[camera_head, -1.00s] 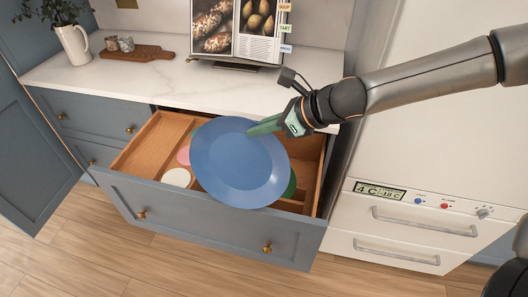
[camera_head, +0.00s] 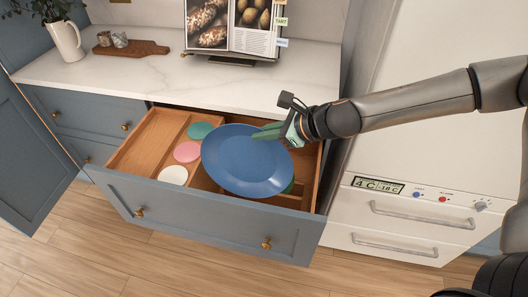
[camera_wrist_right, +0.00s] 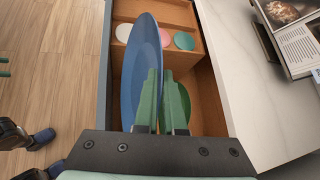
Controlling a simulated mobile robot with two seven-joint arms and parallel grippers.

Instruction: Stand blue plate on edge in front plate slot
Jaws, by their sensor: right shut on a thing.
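The blue plate (camera_head: 245,163) is held tilted over the open drawer (camera_head: 205,215), its broad face toward the head camera. My right gripper (camera_head: 268,133) is shut on the plate's upper right rim. In the right wrist view the plate (camera_wrist_right: 138,65) shows nearly edge-on, with the green fingers (camera_wrist_right: 158,100) at its rim. A green plate (camera_wrist_right: 178,105) is in the drawer beyond the fingers, and only a sliver of it shows in the head view. The plate hides most of the right compartment, so I cannot make out the front plate slot. My left gripper is not in view.
White (camera_head: 173,175), pink (camera_head: 187,152) and teal (camera_head: 199,131) discs sit in a row in the drawer beside the plate. The marble counter (camera_head: 190,85) lies behind, with a cookbook (camera_head: 236,28) on a stand. The white fridge (camera_head: 420,150) stands close on the right.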

